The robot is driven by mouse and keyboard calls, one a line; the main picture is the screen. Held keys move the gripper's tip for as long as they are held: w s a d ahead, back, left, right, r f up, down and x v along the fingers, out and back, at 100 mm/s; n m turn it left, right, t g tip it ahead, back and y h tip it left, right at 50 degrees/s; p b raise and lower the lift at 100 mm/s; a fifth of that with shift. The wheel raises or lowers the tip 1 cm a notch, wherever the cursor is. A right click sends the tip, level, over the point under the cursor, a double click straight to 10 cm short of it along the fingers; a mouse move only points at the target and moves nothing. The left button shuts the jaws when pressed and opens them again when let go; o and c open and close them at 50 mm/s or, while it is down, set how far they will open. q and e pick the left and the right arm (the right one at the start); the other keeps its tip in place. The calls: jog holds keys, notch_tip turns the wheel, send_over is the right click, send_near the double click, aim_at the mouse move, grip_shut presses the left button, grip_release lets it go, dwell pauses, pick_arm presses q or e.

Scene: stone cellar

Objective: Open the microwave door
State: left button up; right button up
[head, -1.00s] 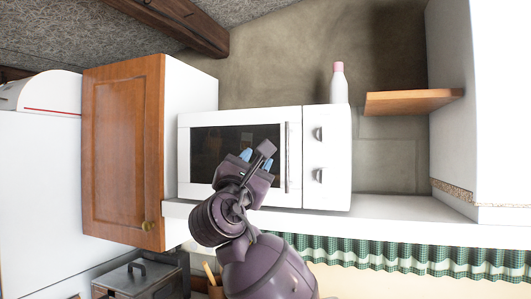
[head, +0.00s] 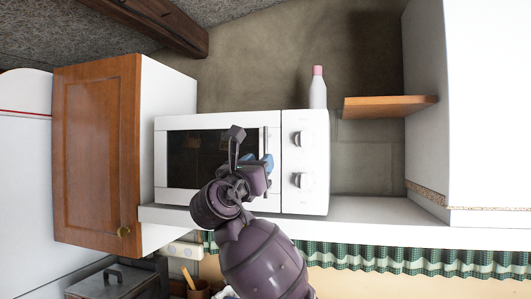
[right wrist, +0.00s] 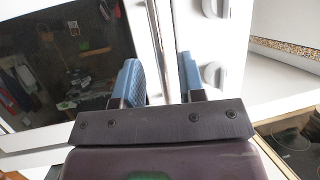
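The white microwave (head: 298,190) stands on a white shelf, its door shut. Its dark glass door window (head: 187,155) is at the left and its knob panel at the right. The upright metal door handle (head: 265,138) runs along the door's right edge, partly hidden by my gripper. My right gripper (head: 260,161) is open in front of the handle. In the right wrist view, its blue fingers (right wrist: 160,80) are apart, with the metal handle (right wrist: 157,30) showing between them. I cannot tell whether either finger touches it. My left gripper is not in view.
A wooden-door cabinet (head: 97,150) stands left of the microwave. A white bottle with a pink cap (head: 318,92) stands behind its right side. A wooden shelf (head: 390,106) juts out at the right. A green checked curtain (head: 390,258) hangs below.

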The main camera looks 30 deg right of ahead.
jog(key=shift+p+x, duration=0.45)
jog(key=shift+x, duration=1.6)
grip_shut()
